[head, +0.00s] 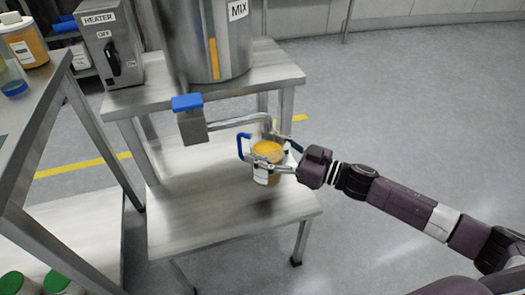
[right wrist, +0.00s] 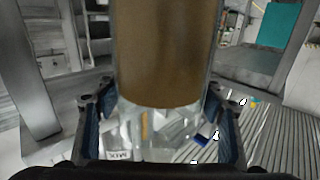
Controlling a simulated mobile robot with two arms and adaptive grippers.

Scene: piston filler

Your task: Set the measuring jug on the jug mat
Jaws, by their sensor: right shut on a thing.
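The measuring jug (head: 268,150) is clear, with a blue handle on its left side and orange-amber liquid inside. My right gripper (head: 262,166) is shut around its body from the right. I cannot make out the jug mat with certainty. My left gripper is not in view.
The steel hopper marked MIX (head: 215,45) and the heater box (head: 108,45) stand on the upper shelf. A blue-topped valve (head: 190,115) and pipe are close to the jug. The low shelf (head: 220,205) is otherwise clear. A side table (head: 35,105) at left holds jars.

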